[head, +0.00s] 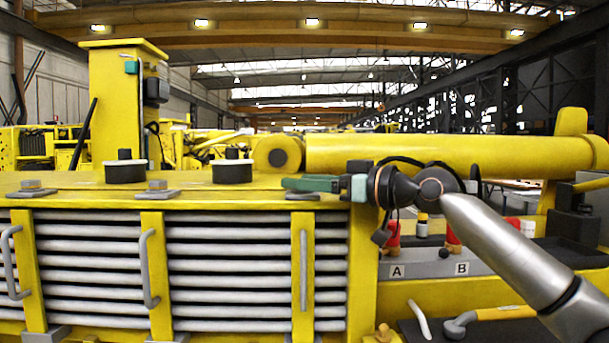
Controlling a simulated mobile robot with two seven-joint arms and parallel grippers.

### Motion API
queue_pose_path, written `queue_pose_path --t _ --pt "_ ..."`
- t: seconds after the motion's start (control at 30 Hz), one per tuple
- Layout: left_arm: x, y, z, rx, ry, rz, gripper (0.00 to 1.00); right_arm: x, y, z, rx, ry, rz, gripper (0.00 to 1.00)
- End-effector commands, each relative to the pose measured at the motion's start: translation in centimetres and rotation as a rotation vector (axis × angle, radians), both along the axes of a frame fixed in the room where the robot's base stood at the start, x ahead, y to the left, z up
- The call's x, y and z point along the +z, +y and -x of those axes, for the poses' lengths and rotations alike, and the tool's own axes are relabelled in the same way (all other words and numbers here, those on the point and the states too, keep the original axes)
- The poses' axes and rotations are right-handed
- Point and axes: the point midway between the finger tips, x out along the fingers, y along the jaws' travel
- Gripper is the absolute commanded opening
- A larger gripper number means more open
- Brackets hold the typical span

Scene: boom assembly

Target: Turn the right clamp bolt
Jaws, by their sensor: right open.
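My right gripper (290,184) reaches in from the right, its green fingers pointing left just above the yellow top deck. Its jaws are open, but seen from the side the gap hardly shows. Below the fingers, the grey right clamp plate (302,196) lies on the deck's front edge. The right clamp bolt is hidden behind or between the fingers, so I cannot tell whether they touch it. Similar grey clamps with bolts show at the middle (157,186) and left (32,186) of the edge. My left gripper is not in view.
Two black-and-white round caps (125,172) (232,172) stand on the deck. A yellow boom cylinder (430,152) lies behind my gripper. Below my wrist is a grey panel (430,262) marked A and B with red fittings. A yellow-handled tool (500,313) lies on a dark tray.

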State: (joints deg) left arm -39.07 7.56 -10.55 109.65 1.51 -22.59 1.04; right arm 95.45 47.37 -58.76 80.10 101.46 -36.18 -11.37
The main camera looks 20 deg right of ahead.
Motion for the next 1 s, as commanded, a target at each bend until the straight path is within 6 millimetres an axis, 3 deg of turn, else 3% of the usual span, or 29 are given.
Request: queue_pose_path --t 0.37,0.9,1.0 --pt "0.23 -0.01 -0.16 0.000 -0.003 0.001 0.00 -0.02 0.32 -0.43 -0.001 -0.001 -0.001 0.66" --pt "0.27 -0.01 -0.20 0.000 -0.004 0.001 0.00 -0.05 0.31 -0.41 -0.001 0.001 -0.001 0.06" --pt "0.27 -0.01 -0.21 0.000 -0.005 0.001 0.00 -0.05 0.31 -0.41 -0.001 0.001 -0.001 0.00"
